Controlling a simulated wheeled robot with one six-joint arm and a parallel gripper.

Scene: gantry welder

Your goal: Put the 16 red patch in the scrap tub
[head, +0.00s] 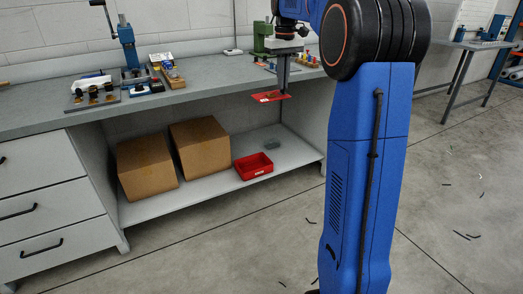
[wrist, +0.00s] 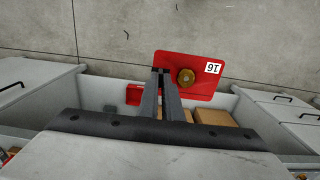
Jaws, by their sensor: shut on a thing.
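The red patch (wrist: 205,62) is a flat red plate with a white label reading 16 and a round brass-coloured knob. My gripper (wrist: 162,72) is shut on its edge. In the head view the patch (head: 268,97) hangs from my gripper (head: 282,90), in front of the workbench and just below the height of its top. A red open tub (head: 253,172) sits on the bench's lower shelf, below the patch and a little to its left. The tub also shows in the wrist view (wrist: 133,101), partly hidden. I cannot see a readable scrap label on it.
Two brown cardboard boxes (head: 202,150) stand on the shelf (head: 212,187) left of the tub. A small grey item (head: 272,144) lies behind it. The benchtop (head: 205,80) holds tools and small parts. The floor in front is open, with scattered dark scraps at right.

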